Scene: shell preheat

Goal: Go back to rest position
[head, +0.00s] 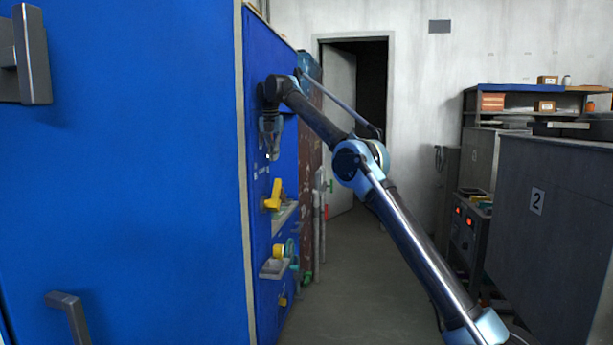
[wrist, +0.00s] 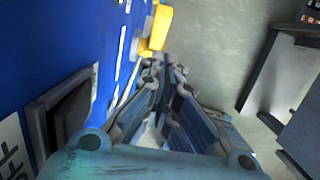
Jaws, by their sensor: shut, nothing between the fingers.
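My gripper (head: 272,156) hangs pointing down beside the side panel of the blue cabinet (head: 130,170) in the head view. Its fingers are shut and empty. A yellow handle (head: 274,195) on the panel is a little below the fingertips, and they look apart from it. In the wrist view my gripper (wrist: 168,62) has its fingers together, and the yellow handle (wrist: 158,28) shows just beyond the tips. A dark framed part (wrist: 62,112) of the blue panel is close on the left.
Lower on the panel are a yellow knob (head: 279,251) and a small ledge (head: 275,268). A grey cabinet marked 2 (head: 545,235) and shelves (head: 530,100) stand on the right. Clear floor (head: 340,265) runs to an open doorway (head: 368,95).

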